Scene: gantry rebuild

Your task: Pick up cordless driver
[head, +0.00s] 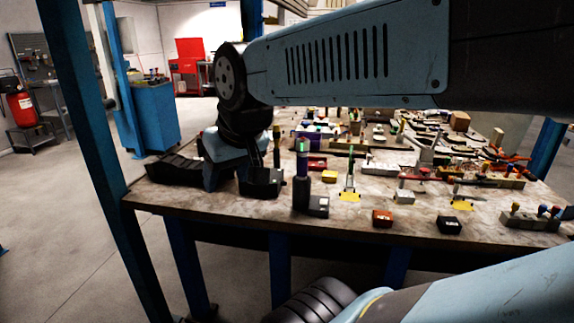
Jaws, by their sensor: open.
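My arm reaches in from the right and bends down over the left end of the workbench (152,200). My gripper (222,172) is low at that end, close to the bench top. It is open, and its fingers are hard to tell from the dark items around it. A dark upright tool with a blue-grey upper part, a green top and a black block at its foot (302,190) stands near the front edge, right of my gripper. It may be the cordless driver, but I cannot tell for sure. Nothing is clearly held.
Many small parts crowd the bench behind. A blue post (80,110) rises at the bench's left end.

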